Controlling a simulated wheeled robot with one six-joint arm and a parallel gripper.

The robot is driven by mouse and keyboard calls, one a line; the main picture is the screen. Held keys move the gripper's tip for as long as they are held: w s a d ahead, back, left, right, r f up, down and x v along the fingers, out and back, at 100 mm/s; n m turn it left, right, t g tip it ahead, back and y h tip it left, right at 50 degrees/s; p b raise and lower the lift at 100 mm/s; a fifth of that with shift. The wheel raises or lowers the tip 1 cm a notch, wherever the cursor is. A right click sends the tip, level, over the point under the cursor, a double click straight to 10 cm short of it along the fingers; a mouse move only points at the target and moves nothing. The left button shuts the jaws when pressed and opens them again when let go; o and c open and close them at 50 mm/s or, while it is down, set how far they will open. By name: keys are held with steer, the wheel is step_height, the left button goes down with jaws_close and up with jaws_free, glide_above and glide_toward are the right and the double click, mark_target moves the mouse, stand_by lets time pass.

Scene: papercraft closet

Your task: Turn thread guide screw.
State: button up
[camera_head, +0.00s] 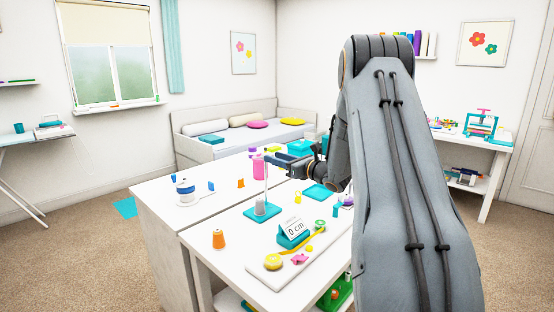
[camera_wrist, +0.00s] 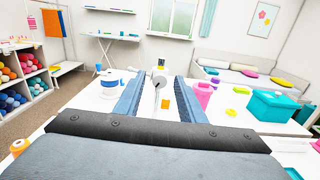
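A thin upright grey rod on a teal base (camera_head: 262,212), which looks like the thread guide, stands on the white table. In the wrist view a small round grey knob (camera_wrist: 159,82), probably its screw, shows between my fingers with part of the rod below it. My gripper (camera_head: 274,160) is at the height of the rod's top and reaches toward it from the right. In the wrist view the two blue fingers of my gripper (camera_wrist: 158,95) are apart, one on each side of the knob. I cannot tell whether either finger touches it.
A "0 cm" display (camera_head: 294,231) and a yellow tape lie on the front table (camera_head: 232,237). A blue-and-white spool (camera_head: 186,191), an orange spool (camera_head: 218,239) and a pink spool (camera_head: 258,167) stand around the guide. A teal box (camera_wrist: 272,106) is at the right.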

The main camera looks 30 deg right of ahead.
jaws_close()
steer(key=shift+m, duration=0.3)
steer(key=shift+f+m+p, duration=0.15)
steer(key=shift+m+p, duration=0.25)
steer(key=shift+m, duration=6.85)
steer(key=shift+f+m+p, duration=0.1)
steer(key=shift+m+p, duration=0.3)
steer(key=shift+m, duration=6.85)
